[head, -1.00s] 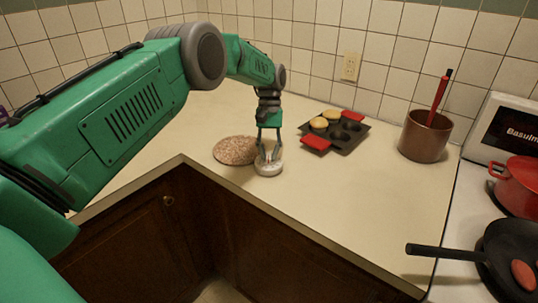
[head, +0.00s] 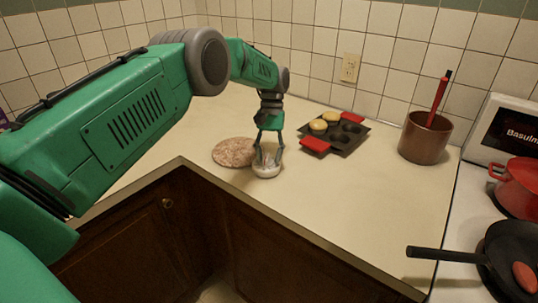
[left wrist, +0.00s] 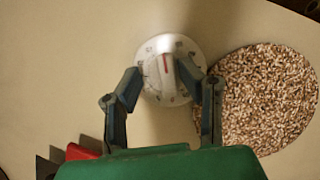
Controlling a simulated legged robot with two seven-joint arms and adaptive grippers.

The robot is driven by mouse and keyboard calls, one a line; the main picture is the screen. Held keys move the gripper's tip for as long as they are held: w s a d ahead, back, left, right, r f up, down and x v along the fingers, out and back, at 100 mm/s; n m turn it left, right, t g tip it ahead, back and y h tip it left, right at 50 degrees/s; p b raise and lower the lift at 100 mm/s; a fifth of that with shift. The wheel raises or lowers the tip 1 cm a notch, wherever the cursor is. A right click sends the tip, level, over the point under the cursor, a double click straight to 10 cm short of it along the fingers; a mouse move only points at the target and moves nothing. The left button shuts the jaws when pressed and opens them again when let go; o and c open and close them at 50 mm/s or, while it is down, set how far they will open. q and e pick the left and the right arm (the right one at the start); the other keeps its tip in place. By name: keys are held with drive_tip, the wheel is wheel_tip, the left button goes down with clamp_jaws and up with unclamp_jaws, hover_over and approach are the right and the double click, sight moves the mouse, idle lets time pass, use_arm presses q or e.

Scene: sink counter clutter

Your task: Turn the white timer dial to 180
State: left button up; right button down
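The white timer (head: 266,171) is a small round dial lying on the counter near its inner corner. In the left wrist view, the timer dial (left wrist: 170,50) shows dark marks around its rim and a red pointer line pointing toward the top of the picture. My left gripper (head: 267,163) is over the timer, pointing down. In the left wrist view its fingers (left wrist: 160,76) are spread, one on each side of the dial's middle, with a gap between them. The right finger overlaps the dial's edge; I cannot tell whether it touches. My right gripper is not in view.
A round speckled mat (head: 233,152) lies close beside the timer. A copper pot (head: 424,138) stands farther right, near the stove with a black pan (head: 508,258). The counter's front right is clear.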

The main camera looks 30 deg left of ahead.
sight(269, 155)
use_arm(q)
drive_tip(key=shift+r, duration=0.25)
wheel_tip(269, 155, up, 9)
drive_tip(key=shift+r, duration=0.15)
drive_tip(key=shift+w, duration=0.1)
idle(0.3)
